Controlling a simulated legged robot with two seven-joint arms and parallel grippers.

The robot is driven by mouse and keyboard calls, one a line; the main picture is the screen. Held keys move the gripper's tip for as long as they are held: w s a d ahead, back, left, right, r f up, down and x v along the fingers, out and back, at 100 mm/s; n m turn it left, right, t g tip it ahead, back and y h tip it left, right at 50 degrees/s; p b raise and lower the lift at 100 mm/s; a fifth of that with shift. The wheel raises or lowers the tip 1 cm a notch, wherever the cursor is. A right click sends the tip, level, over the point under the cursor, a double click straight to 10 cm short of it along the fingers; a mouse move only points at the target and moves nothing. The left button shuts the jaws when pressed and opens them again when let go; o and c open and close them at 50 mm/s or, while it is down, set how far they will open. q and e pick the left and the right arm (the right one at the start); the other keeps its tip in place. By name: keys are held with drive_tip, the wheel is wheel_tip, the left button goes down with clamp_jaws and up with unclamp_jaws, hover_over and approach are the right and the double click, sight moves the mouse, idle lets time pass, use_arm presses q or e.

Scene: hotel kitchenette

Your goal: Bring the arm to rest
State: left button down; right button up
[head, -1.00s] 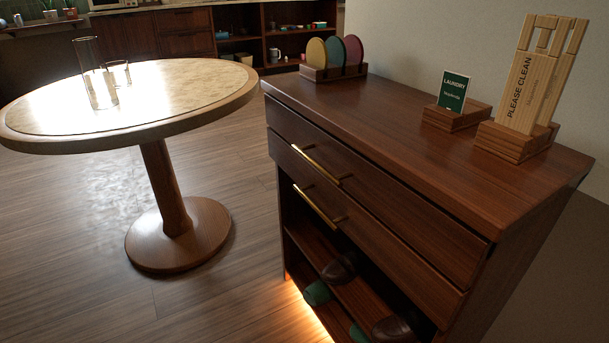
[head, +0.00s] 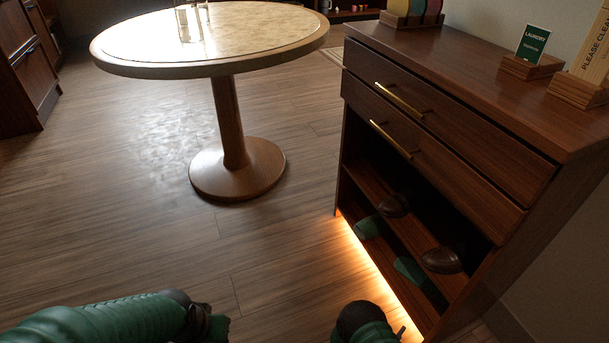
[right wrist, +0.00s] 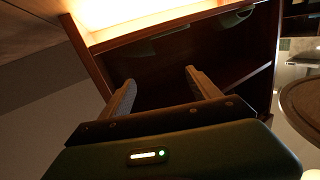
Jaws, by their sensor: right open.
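My right gripper (right wrist: 160,88) is open in the right wrist view, with two separate fingers and nothing between them. Its fingers point toward the open shelves of the dark wooden cabinet (right wrist: 107,72); I cannot tell the exact gap. In the head view, part of my right arm (head: 364,322) shows at the bottom, low in front of the cabinet, and its fingers are not clear. My left arm (head: 110,320), green with dark joints, lies across the bottom left. Its gripper fingers do not show.
The wooden cabinet (head: 450,135) with gold handles stands at the right, with shoes (head: 441,260) on its lower shelves and a lit floor edge. A laundry sign (head: 532,45) stands on top. A round table (head: 120,65) stands behind. The floor (head: 120,220) between is clear.

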drive_tip(key=w+a+r+n+g+y+p, duration=0.1)
drive_tip(key=w+a+r+y+p, duration=0.2)
drive_tip(key=r, duration=0.4)
drive_tip(key=w+a+r+n+g+y+p, duration=0.1)
drive_tip(key=w+a+r+y+p, duration=0.15)
drive_tip(key=w+r, duration=0.3)
drive_tip(key=w+a+r+n+g+y+p, duration=0.1)
drive_tip(key=w+a+r+y+p, duration=0.2)
drive_tip(key=r, duration=0.4)
drive_tip(key=s+r+n+g+y+p, duration=0.4)
drive_tip(key=s+r, duration=0.5)
drive_tip(key=r, duration=0.5)
drive_tip(key=s+d+r+n+g+p, duration=0.1)
drive_tip(key=s+d+r+g+p, duration=0.2)
drive_tip(key=s, duration=0.4)
drive_tip(key=s+d+r+n+p, duration=0.1)
drive_tip(key=s+r+p, duration=0.1)
drive_tip(key=s+r, duration=0.45)
drive_tip(key=w+p+v, duration=0.2)
drive_tip(key=p+v, duration=1)
drive_tip(key=w+a+r+p+v, duration=0.1)
drive_tip(key=w+p+v, duration=0.2)
drive_tip(key=p+v, duration=0.8)
drive_tip(key=w+r+p+v, duration=0.1)
drive_tip(key=w+p+v, duration=0.1)
drive_tip(key=p+v, duration=1)
drive_tip(key=p, duration=0.2)
drive_tip(key=shift+w+a+r+p, duration=0.2)
drive_tip(key=shift+a+r+p, duration=0.1)
drive_tip(key=shift+p, duration=0.1)
